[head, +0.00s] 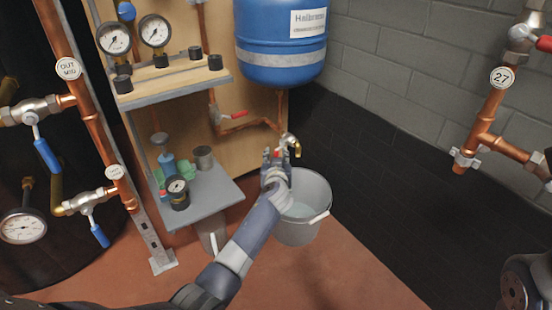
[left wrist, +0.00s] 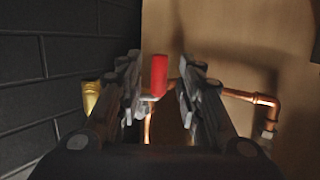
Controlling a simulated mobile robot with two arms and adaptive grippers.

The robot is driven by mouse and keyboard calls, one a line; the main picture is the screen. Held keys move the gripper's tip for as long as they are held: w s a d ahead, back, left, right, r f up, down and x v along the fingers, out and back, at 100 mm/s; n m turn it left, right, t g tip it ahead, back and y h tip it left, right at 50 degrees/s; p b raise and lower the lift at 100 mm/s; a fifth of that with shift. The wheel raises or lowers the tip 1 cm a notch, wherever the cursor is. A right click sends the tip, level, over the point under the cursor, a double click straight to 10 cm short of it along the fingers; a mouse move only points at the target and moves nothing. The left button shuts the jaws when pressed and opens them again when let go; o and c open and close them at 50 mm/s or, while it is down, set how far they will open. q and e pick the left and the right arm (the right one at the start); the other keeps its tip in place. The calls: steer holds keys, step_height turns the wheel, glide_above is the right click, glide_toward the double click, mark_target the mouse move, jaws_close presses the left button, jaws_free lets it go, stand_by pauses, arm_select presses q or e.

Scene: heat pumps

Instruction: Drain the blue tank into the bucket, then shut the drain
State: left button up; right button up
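The blue tank (head: 281,40) hangs at the top centre of the head view, with a white label. A copper pipe runs down from it to a drain tap with a brass spout (head: 293,145), which also shows in the left wrist view (left wrist: 91,98). The grey bucket (head: 297,231) stands on the floor below the spout, with pale liquid visible inside. My left gripper (head: 276,156) is at the tap. In the left wrist view its two fingers are apart, with the red tap handle (left wrist: 159,76) between them and gaps on both sides.
Another red-handled valve (head: 215,113) sits on the pipe left of the tap. Copper pipes with blue-handled valves (head: 46,155) stand at left. A pipe tagged 27 (head: 502,77) is at right. Floor right of the bucket is clear.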

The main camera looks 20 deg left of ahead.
arm_select(q)
steer(key=v, duration=1.2)
steer(key=shift+f, duration=0.1)
